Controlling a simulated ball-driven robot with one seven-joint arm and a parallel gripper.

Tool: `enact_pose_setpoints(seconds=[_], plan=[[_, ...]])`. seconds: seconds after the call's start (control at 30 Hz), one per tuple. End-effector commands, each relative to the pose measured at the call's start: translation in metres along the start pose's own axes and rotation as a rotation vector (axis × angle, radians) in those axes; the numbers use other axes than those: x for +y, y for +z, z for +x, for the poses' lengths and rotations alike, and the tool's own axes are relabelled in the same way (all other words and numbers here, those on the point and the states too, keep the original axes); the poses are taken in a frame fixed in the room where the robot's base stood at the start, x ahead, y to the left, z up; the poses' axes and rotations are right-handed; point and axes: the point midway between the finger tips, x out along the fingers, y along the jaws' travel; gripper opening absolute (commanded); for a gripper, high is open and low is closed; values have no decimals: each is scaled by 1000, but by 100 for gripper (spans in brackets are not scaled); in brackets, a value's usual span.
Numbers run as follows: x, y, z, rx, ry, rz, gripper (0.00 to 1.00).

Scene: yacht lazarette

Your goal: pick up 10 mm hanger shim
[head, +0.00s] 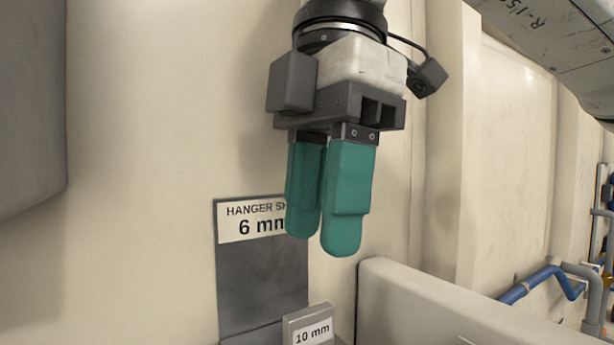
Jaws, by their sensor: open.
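The 10 mm hanger shim (302,321) is a grey piece with a white label reading "10 mm", at the bottom edge of the head view. Only its upper part shows; the rest is cut off by the frame. Behind it stands a taller dark grey plate (262,285) labelled "HANGER SH… 6 mm", its label partly hidden by a finger. My gripper (322,245) has two green fingers pointing down, open and with nothing visible between them. In the picture it is above the 10 mm shim and overlaps the upper right of the 6 mm plate.
A cream wall (140,170) is behind. A pale raised panel (440,305) is at the lower right, close to the shim. Blue and grey pipes (540,281) run at the far right. A grey body (560,45) hangs at the upper right. A grey shape (28,100) is at the left edge.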

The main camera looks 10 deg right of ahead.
Motion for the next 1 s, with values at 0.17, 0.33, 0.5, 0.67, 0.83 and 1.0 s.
enact_pose_setpoints(seconds=[0.17,0.33,0.5,0.67,0.83,1.0], plan=[[0,0,34,3,-1,-5,40],[0,-1,60,3,-1,-4,40],[0,-1,77,1,-1,-2,40],[0,0,83,1,1,-1,40],[0,0,84,0,2,-1,40],[0,0,84,0,1,-1,33]])
